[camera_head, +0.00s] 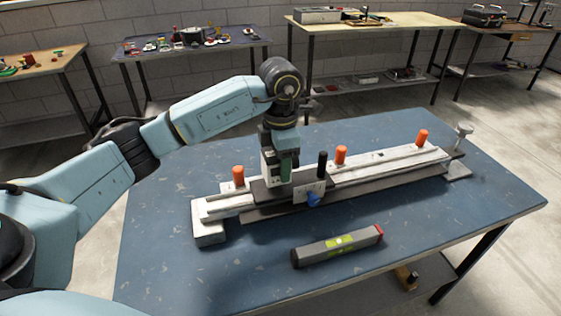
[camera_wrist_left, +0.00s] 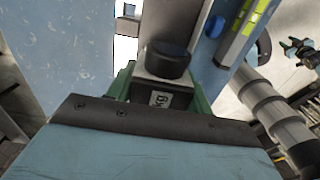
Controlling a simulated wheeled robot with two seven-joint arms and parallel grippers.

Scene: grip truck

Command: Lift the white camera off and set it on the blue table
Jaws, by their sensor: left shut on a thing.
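My left gripper (camera_head: 280,172) points down over the slider rail (camera_head: 385,170) on the blue table (camera_head: 440,235). Its green fingers are shut on the white camera (camera_head: 267,164), a pale block between them. My right gripper is not clearly in view.
Orange knobs (camera_head: 341,155) and a black knob (camera_head: 322,163) stand up from the rail. A blue knob (camera_head: 313,199) is at its front. A grey level (camera_head: 338,245) lies on the table in front. The table's left front (camera_head: 180,255) and right side are bare.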

